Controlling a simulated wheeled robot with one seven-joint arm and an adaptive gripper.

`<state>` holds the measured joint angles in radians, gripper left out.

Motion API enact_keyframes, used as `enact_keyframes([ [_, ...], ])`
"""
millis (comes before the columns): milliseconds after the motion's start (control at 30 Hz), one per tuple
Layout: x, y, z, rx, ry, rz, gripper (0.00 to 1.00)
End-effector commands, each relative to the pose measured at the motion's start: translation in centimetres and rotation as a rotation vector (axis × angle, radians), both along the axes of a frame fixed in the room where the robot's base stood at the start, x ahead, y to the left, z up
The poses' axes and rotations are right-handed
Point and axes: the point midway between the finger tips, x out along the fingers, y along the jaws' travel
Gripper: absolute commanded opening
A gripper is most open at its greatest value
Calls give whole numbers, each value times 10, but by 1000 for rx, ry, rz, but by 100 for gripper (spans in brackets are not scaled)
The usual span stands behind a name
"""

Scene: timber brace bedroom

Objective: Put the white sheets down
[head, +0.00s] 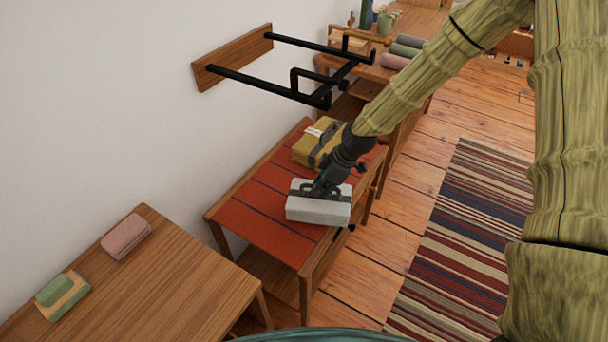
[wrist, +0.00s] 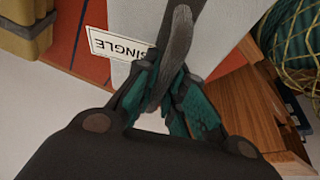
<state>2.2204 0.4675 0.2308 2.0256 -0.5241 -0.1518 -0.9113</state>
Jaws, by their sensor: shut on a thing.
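The white sheets (head: 318,212) are a folded white bundle with a grey strap. They are at the front right part of the red-topped wooden stand (head: 255,215), overlapping its right edge in the head view. My gripper (head: 322,188) is above the bundle and shut on its strap. In the wrist view my gripper's teal fingers (wrist: 165,92) close around the grey strap, with the white sheets (wrist: 215,25) behind. A tag reading "SINGLE" (wrist: 118,46) shows beside the strap. I cannot tell whether the bundle touches the stand; its underside is hidden.
A mustard bundle (head: 312,148) sits behind on the same stand. A wooden table (head: 150,275) in front holds a pink bundle (head: 126,238) and a green one (head: 62,296). A black wall rack (head: 300,75) projects above. A striped rug (head: 465,240) lies to the right.

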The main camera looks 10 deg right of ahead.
Motion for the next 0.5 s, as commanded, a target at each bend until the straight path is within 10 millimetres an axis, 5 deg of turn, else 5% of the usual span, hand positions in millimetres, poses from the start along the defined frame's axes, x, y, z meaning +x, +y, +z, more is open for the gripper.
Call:
enact_keyframes([
  [500,93,22,-8,1,0,-2,0],
])
